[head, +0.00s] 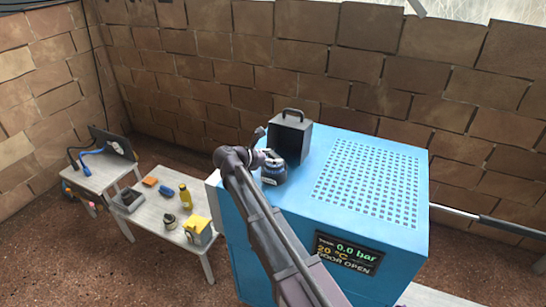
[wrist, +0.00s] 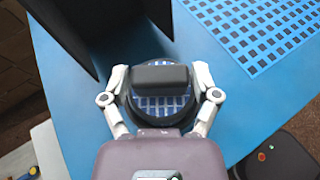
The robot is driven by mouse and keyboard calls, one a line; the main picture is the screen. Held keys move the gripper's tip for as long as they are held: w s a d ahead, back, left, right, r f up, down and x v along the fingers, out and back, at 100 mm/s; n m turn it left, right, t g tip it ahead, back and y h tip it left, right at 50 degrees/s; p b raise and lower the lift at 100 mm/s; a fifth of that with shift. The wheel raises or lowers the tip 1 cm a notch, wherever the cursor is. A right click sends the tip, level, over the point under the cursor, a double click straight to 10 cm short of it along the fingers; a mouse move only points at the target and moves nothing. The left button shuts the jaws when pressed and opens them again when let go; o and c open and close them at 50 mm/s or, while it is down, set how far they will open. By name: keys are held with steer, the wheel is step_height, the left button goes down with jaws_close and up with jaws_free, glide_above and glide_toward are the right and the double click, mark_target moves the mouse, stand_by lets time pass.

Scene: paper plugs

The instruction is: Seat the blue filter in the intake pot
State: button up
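The blue filter (wrist: 160,102) is round, with a pale-gridded blue top and a thick dark bar across it. My gripper (wrist: 160,78) is at the filter, one finger on each side of the bar. The fingers lie very close to the bar's ends; whether they press on it is unclear. In the head view, my gripper (head: 259,159) is over the blue cabinet's top, at a dark round body (head: 273,174) with a white label. I cannot tell there where filter and pot part, or how deep the filter sits.
A dark open box with a handle (head: 290,138) stands just behind on the blue cabinet (head: 345,235), whose display reads 0.0 bar and DOOR OPEN. The perforated grid to the right is clear. A low bench (head: 163,228) with several small items is at left.

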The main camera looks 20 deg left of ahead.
steer(key=shift+o, duration=0.2)
steer(key=shift+r, duration=0.1)
step_height(320, 180, up, 11)
steer(key=p, duration=1.1)
stand_by(0.4)
steer(key=shift+r, duration=0.15)
steer(key=shift+f, duration=0.2)
step_height(320, 180, down, 11)
steer(key=b, duration=1.1)
stand_by(0.9)
